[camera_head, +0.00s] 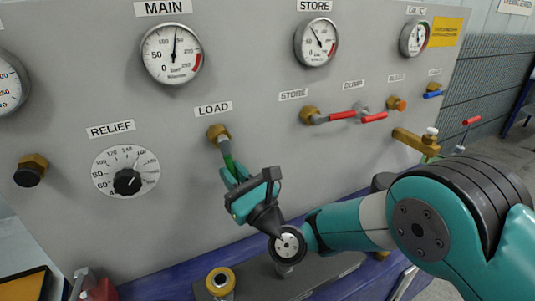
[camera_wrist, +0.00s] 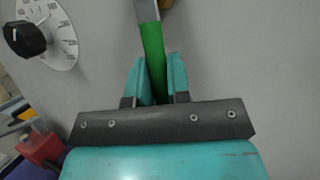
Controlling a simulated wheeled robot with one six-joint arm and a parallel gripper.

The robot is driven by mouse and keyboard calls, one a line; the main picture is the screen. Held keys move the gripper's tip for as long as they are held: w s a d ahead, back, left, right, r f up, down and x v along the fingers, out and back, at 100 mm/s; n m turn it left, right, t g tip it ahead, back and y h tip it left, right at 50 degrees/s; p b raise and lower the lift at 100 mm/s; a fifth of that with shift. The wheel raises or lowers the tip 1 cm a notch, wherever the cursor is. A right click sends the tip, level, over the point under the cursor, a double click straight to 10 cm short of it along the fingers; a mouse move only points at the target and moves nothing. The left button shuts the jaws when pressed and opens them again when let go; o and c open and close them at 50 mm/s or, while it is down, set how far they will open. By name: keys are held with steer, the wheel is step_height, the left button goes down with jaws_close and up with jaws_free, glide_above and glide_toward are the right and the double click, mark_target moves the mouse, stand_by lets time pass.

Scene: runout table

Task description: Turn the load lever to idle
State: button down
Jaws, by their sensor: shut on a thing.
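The load lever (camera_head: 226,152) sits under the LOAD label on the grey panel, on a brass fitting (camera_head: 217,132). It has a metal shank and a green grip, and it points down and slightly right. In the wrist view its green grip (camera_wrist: 153,52) runs down between the two teal fingers. My gripper (camera_head: 233,174) is shut on the lower part of the green grip, and it also shows in the wrist view (camera_wrist: 157,78). The lever's lower end is hidden by the fingers. Any idle marking is not visible.
The RELIEF knob (camera_head: 127,181) with its dial is to the left. The red-handled STORE lever (camera_head: 336,116) and DUMP lever (camera_head: 372,117) are to the right. Below are a dark plate (camera_head: 325,274) and a brass ring fitting (camera_head: 220,279). Bare panel lies around the lever.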

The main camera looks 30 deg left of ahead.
steer(key=shift+s+a+m+t+p, duration=0.3)
steer(key=shift+s+m+t+p, duration=0.4)
steer(key=shift+m, duration=0.5)
steer(key=shift+w+f, duration=0.1)
steer(key=c, duration=1.1)
jaws_free()
steer(key=b+v, duration=1.7)
steer(key=b, duration=1.2)
steer(key=shift+d+b, duration=0.25)
steer(key=shift+b, duration=0.1)
